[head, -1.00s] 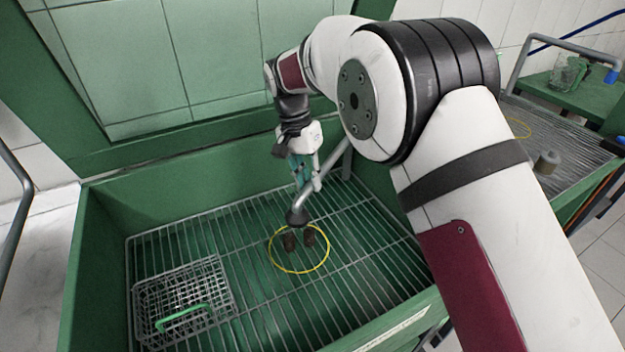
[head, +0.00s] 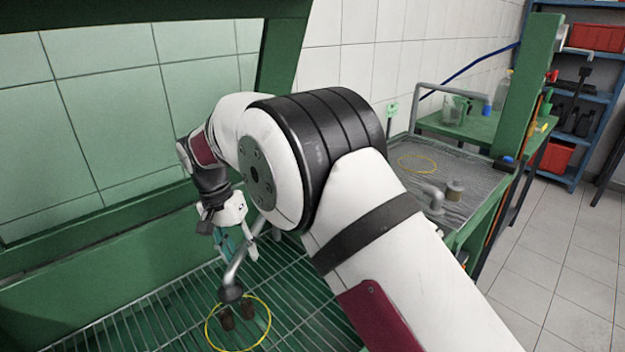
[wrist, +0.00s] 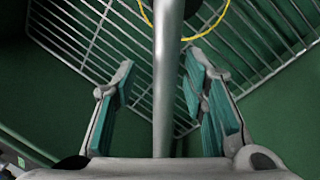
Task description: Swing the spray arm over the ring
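The spray arm (head: 238,267) is a grey pipe with a dark round head at its lower end. Its head is above the yellow ring (head: 268,328), which circles two brown cylindrical parts (head: 227,318) on the rack. In the wrist view the pipe (wrist: 167,90) runs between the teal-padded fingers of my gripper (wrist: 158,88), with visible gaps on both sides. The ring (wrist: 222,22) shows partly behind the pipe in that view. In the head view my gripper (head: 237,246) is open around the pipe, above the basin. The pipe's far end is hidden by my arm.
The green basin (head: 60,290) has a wire rack (head: 150,330) inside. To the right, a grey draining surface (head: 410,185) carries another yellow ring (head: 417,157), a grey pipe fitting and a small cylinder (head: 454,190). Blue shelves (head: 575,100) stand behind open tiled floor.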

